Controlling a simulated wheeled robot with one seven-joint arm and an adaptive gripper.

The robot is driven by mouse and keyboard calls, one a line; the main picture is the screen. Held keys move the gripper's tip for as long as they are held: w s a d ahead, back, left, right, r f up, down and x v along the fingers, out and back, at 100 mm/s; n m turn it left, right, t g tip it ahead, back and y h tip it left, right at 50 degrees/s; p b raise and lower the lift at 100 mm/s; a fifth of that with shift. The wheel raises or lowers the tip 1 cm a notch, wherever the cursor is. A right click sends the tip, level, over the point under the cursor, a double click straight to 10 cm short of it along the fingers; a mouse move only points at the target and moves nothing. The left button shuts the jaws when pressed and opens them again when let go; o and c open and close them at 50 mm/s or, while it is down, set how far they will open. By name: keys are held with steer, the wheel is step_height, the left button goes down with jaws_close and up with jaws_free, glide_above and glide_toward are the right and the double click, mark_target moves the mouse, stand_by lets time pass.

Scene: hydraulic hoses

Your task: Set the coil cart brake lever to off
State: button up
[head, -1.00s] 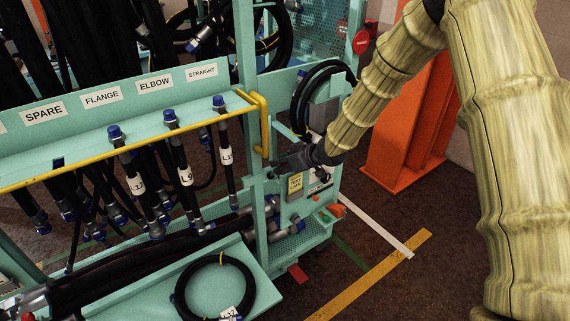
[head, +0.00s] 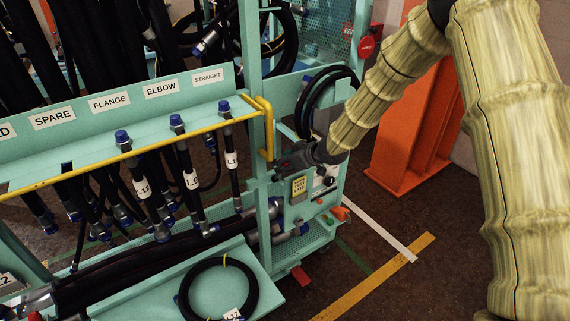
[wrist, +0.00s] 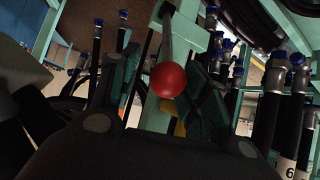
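In the wrist view a red ball knob (wrist: 168,80) sits on a pale metal lever (wrist: 167,38); I take it to be the brake lever. My gripper (wrist: 158,95) is open, with one dark finger on each side of the knob; contact is not clear. In the head view my gripper (head: 288,160) is beside the teal coil cart's post (head: 262,215), above a panel with a yellow label (head: 299,187). The knob is not visible there, and the off mark cannot be read.
A yellow rail (head: 130,153) runs along the hose rack, with labelled black hoses hanging below it. A coiled hose (head: 185,290) lies on the lower tray. An orange column (head: 410,140) stands at right. Floor right of the cart is clear, with white and yellow stripes.

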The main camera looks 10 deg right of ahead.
steer(key=shift+s+a, duration=0.15)
steer(key=shift+s, duration=0.05)
steer(key=v, duration=1.2)
steer(key=shift+f, duration=0.1)
steer(key=s+f+m+g+h, duration=0.1)
steer(key=s+f+m+g, duration=0.15)
steer(key=s+f, duration=0.8)
steer(key=s+f+m+g+h, duration=0.1)
steer(key=s+f+m, duration=0.2)
steer(key=s+f, duration=0.8)
steer(key=s+d+f+m+g+h, duration=0.1)
steer(key=s+d+f+g+h, duration=0.1)
steer(key=s+f, duration=0.5)
steer(key=s+d+f+m+g+h, duration=0.2)
steer(key=s+f, duration=0.6)
steer(key=s, duration=1.2)
steer(key=shift+s+d+f+h, duration=0.25)
steer(key=shift+d+h, duration=0.25)
steer(key=shift+d, duration=0.75)
steer(key=shift+w+m+g, duration=0.1)
steer(key=shift+m+g, duration=0.15)
